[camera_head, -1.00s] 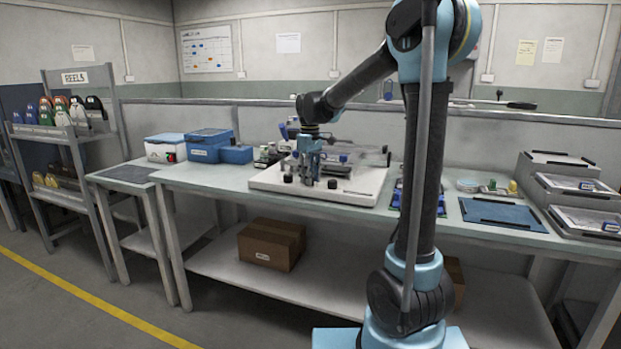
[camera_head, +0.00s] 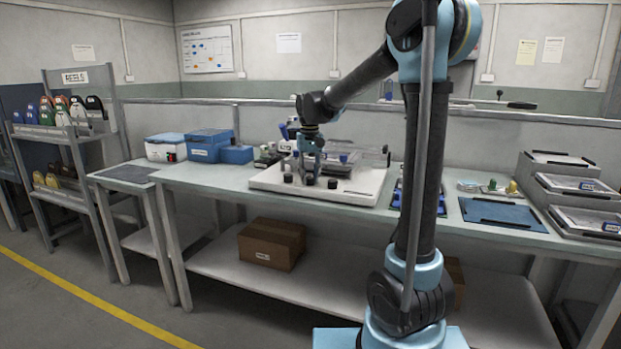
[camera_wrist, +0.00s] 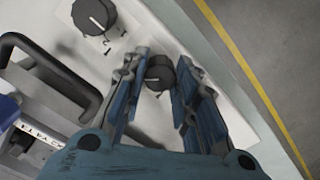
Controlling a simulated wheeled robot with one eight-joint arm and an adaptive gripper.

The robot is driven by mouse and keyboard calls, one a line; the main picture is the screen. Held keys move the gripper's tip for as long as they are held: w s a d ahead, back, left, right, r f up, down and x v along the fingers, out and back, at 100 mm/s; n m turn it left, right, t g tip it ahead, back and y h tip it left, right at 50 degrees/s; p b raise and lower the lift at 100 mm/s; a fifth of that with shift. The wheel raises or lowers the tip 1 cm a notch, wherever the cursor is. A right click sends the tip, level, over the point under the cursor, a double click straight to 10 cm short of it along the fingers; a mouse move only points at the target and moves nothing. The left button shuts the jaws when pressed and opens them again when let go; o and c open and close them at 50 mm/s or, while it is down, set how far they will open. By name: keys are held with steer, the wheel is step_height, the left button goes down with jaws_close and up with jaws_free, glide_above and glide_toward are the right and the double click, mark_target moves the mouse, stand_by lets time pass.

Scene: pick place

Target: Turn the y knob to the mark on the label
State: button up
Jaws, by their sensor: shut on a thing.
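A white panel (camera_head: 350,197) lies on the workbench with small black knobs along its front. My gripper (camera_wrist: 160,78) is shut on a round black knob (camera_wrist: 159,70), with one blue finger on each side of it. In the head view my gripper (camera_head: 309,178) points down at the panel's front part.
A black bar handle (camera_wrist: 50,72) stands on the panel beside the knobs. Blue boxes (camera_head: 209,146) stand left of the panel. A blue mat (camera_head: 503,214) and grey trays (camera_head: 575,190) lie to the right. The bench's front edge is close to the held knob.

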mark_target(310, 178)
steer(key=shift+m, duration=0.3)
steer(key=o, duration=1)
steer(key=shift+o, duration=0.2)
step_height(310, 178, up, 12)
steer(key=shift+w, duration=0.1)
